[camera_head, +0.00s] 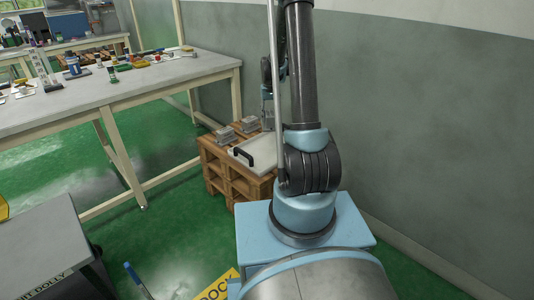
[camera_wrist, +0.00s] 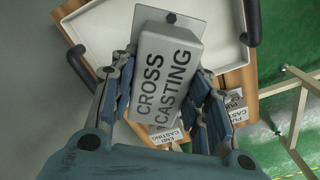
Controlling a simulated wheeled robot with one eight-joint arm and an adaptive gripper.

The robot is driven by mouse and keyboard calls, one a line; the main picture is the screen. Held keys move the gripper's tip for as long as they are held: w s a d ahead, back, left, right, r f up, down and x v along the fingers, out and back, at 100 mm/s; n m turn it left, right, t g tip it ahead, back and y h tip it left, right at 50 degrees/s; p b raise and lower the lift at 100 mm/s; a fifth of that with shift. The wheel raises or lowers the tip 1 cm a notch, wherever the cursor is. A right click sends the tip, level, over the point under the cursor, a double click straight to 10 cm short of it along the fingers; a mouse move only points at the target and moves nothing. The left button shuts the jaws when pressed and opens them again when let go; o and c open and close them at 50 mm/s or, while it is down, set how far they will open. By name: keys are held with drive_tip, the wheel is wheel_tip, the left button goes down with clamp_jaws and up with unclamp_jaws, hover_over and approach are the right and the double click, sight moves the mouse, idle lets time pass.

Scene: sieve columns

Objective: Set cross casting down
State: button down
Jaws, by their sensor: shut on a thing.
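The cross casting (camera_wrist: 165,85) is a grey block with "CROSS CASTING" printed on its face. In the wrist view my gripper (camera_wrist: 167,92) is shut on it, with a finger on each side. The casting is over a white tray (camera_wrist: 222,30) with dark handles, and a grey plate with a dark spot (camera_wrist: 171,18) shows just beyond its far end. I cannot tell the gap below the casting.
Other grey castings (camera_head: 225,135) sit on the stand left of the tray; labelled ones also show below the gripper in the wrist view (camera_wrist: 236,104). A wall (camera_head: 430,130) stands close on the right. A long workbench (camera_head: 100,95) with small items is at the left.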

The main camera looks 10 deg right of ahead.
drive_tip(key=shift+a+f+n, duration=0.15)
drive_tip(key=shift+a+n, duration=0.15)
drive_tip(key=shift+n, duration=0.4)
drive_tip(key=n, duration=0.3)
drive_tip(key=f+n, duration=0.1)
drive_tip(key=shift+w, duration=0.25)
drive_tip(key=n, duration=0.2)
drive_tip(key=f+n, duration=0.1)
drive_tip(key=n, duration=0.3)
drive_tip(key=shift+w+f+n, duration=0.15)
drive_tip(key=shift+f+n, duration=0.15)
drive_tip(key=shift+n, duration=0.1)
drive_tip(key=n, duration=0.2)
drive_tip(key=f+n, duration=0.1)
drive_tip(key=n, duration=0.3)
drive_tip(key=shift+w+f, duration=0.15)
drive_tip(key=shift+f, duration=0.1)
drive_tip(key=n, duration=0.2)
drive_tip(key=f+n, duration=0.1)
drive_tip(key=n, duration=0.3)
drive_tip(key=shift+w+f+n, duration=0.1)
drive_tip(key=shift+f+n, duration=0.2)
drive_tip(key=shift+n, duration=0.1)
hover_over(268, 151)
drive_tip(key=shift+f, duration=5.05)
drive_tip(key=c, duration=0.9)
unclamp_jaws()
